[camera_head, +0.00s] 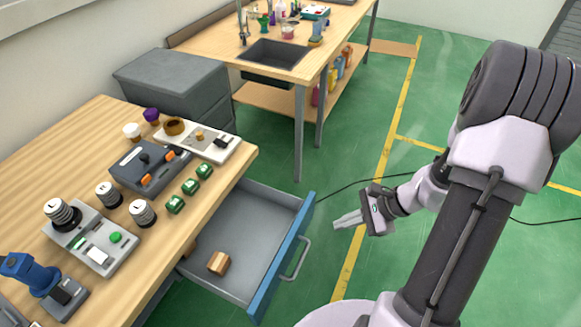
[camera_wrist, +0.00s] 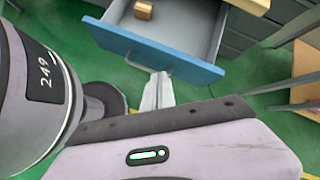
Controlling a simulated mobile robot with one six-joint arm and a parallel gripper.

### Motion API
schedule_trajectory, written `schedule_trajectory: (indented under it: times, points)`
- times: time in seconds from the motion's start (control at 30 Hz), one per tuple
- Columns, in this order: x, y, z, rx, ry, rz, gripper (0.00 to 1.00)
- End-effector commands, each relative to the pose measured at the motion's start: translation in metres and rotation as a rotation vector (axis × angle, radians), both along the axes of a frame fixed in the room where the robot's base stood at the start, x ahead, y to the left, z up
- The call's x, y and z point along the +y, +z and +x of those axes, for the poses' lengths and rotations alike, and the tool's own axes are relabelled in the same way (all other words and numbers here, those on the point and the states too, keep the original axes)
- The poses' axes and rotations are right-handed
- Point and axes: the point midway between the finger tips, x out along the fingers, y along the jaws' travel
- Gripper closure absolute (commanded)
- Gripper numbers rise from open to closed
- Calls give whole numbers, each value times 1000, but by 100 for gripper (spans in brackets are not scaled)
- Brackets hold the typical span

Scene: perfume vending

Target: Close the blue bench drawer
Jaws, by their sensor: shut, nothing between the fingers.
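The blue bench drawer (camera_head: 283,262) is pulled out from under the wooden bench, with a grey inside and a blue front. A small wooden block (camera_head: 219,263) lies in it. A grey bar handle (camera_head: 297,262) is on the outer face of the front. My gripper (camera_head: 340,222) is to the right of the drawer front, with its fingers together and empty, pointing toward the drawer. In the wrist view the blue front (camera_wrist: 150,50) lies just beyond my fingertips (camera_wrist: 160,76), which overlap the handle in the picture. I cannot tell whether they touch it.
The wooden bench top (camera_head: 55,150) holds several devices, weights and green blocks. A grey cabinet (camera_head: 175,85) stands behind it. A sink table (camera_head: 275,58) with bottles on its lower shelf is at the back. Green floor is free right of the drawer; a black cable crosses it.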

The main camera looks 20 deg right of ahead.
Motion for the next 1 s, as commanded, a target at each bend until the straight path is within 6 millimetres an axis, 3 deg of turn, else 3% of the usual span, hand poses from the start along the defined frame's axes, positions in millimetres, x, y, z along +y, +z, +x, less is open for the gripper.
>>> schedule_trajectory:
  times: [0.03, 0.1, 0.23, 0.43, 0.83, 1.0]
  points:
    - [-16, -33, -13, 42, -132, 87, 100]
    - [-31, -73, -28, 75, -288, 180, 100]
    - [-40, -119, -48, 110, -465, 280, 100]
    - [-32, -142, -46, 119, -508, 305, 100]
    - [16, -198, 0, 121, -503, 305, 100]
    - [35, -192, 19, 119, -502, 303, 100]
